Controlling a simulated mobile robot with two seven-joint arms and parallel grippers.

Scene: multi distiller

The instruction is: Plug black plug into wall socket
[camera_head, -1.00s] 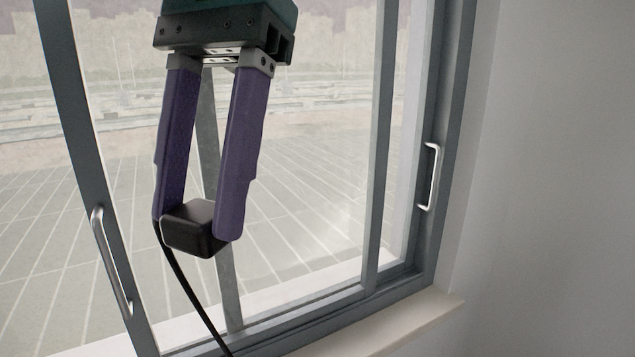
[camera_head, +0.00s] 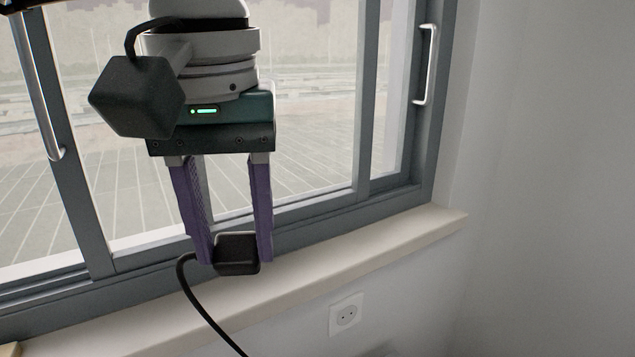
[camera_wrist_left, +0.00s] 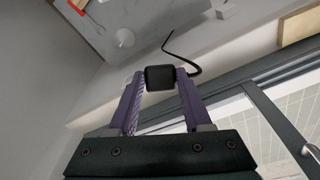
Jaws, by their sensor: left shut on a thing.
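My left gripper (camera_head: 236,256) is shut on the black plug (camera_head: 237,254), a dark block between its two purple fingers. In the head view it hangs pointing down in front of the window sill. A black cable leaves the plug's left side and runs down out of view. The left wrist view also shows the plug (camera_wrist_left: 160,78) between the fingers, with the cable curving beyond it. The white wall socket (camera_head: 346,315) is on the wall below the sill, lower right of the plug and apart from it. The plug's pins are not visible. My right gripper is not in view.
The pale window sill (camera_head: 375,252) juts out above the socket. The grey-framed window (camera_head: 415,150) has metal handles. The wall on the right is bare. In the left wrist view, a grey surface (camera_wrist_left: 150,25) carries pale objects.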

